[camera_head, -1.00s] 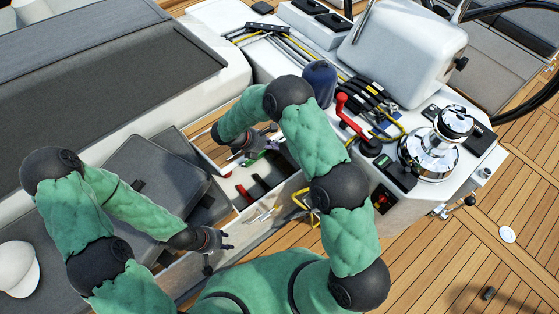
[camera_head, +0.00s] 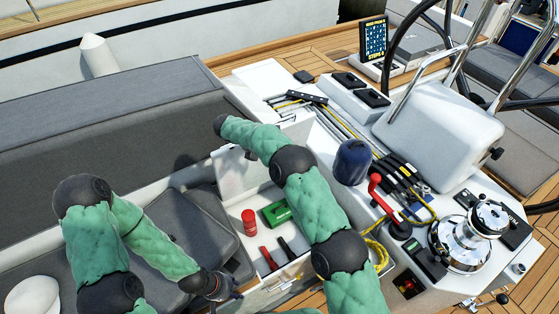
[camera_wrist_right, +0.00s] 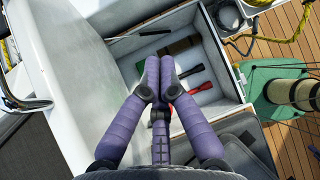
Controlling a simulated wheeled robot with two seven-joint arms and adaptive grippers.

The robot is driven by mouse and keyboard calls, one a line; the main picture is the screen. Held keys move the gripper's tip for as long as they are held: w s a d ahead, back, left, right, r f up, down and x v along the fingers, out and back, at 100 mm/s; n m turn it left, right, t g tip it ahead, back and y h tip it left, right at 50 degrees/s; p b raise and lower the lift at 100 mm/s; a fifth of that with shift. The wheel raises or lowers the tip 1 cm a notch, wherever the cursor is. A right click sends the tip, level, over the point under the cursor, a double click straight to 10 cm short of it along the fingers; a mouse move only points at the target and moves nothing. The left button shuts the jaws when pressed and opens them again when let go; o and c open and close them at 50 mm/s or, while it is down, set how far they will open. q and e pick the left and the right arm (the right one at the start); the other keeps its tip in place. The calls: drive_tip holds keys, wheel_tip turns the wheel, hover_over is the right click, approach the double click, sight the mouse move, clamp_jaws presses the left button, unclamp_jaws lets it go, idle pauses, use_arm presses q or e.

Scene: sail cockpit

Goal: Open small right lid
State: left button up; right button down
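The small right lid (camera_head: 232,172) is a white panel that appears raised at the far left side of an open white compartment. Inside lie a red can (camera_head: 249,222), a green box (camera_head: 276,212) and red and black flares (camera_head: 268,258).
A console with a red winch handle (camera_head: 376,190), a chrome winch (camera_head: 468,240) and a blue bag (camera_head: 352,162) stands right of the compartment. Yellow rope (camera_head: 376,252) hangs near its edge. Grey cushions (camera_head: 175,225) and a white cap (camera_head: 32,296) are at the left.

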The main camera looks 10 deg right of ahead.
drive_tip(key=shift+w+a+r, duration=0.15)
drive_tip(key=shift+w+r, duration=0.05)
drive_tip(key=shift+w, duration=0.2)
drive_tip(key=shift+w+a+r, duration=0.15)
drive_tip(key=shift+w, duration=0.2)
drive_tip(key=v, duration=1.2)
